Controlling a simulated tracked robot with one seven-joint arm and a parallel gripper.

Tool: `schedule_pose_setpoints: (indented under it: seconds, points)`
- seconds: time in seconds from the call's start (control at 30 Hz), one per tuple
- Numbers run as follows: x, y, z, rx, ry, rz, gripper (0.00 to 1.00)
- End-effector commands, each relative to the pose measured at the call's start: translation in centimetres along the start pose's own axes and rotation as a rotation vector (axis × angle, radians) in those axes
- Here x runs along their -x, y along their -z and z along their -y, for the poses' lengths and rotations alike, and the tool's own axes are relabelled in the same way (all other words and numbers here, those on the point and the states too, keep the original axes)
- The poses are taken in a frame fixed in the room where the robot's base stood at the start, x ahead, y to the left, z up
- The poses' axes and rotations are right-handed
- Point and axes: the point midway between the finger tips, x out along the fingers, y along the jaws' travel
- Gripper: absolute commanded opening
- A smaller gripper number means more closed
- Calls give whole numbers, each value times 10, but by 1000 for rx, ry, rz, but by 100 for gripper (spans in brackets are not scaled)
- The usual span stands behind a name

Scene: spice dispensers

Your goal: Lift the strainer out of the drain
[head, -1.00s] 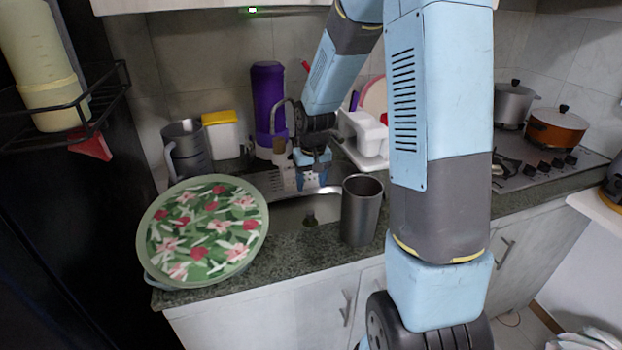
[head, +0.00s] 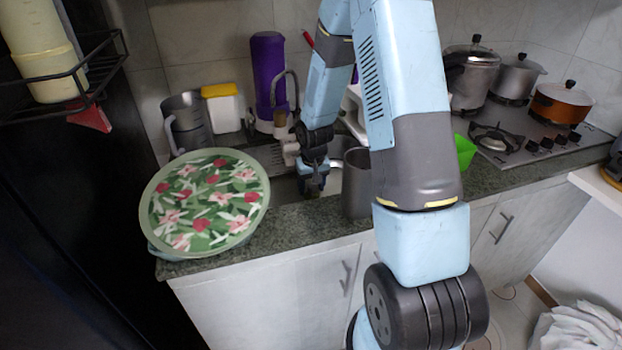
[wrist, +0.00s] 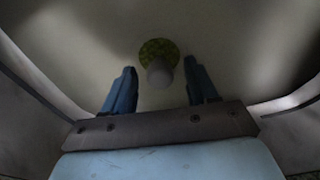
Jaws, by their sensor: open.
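My gripper (wrist: 161,80) is open, with one blue finger on each side below the strainer in the picture. In the head view my gripper (head: 312,188) reaches down into the sink (head: 335,178), and the strainer is hidden there.
A steel tumbler (head: 356,190) stands right of my gripper at the sink's edge. A floral round lid (head: 205,203) is to the left. A purple bottle (head: 268,75) and the faucet (head: 288,88) stand behind. The basin walls are close around my gripper.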

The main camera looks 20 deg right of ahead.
Motion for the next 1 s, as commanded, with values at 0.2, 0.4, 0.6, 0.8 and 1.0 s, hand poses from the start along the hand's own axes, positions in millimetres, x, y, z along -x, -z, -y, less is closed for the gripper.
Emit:
schedule_pose_setpoints:
  seconds: [0.2, 0.4, 0.6, 0.8, 1.0]
  points:
    - [-7, 0, 0, 0, 0, -1, 58]
    - [-7, 0, 0, 0, 0, -1, 58]
    - [-7, 0, 0, 0, 0, 0, 41]
    - [-7, 0, 0, 0, 0, 0, 22]
    - [-7, 0, 1, 1, 0, 0, 3]
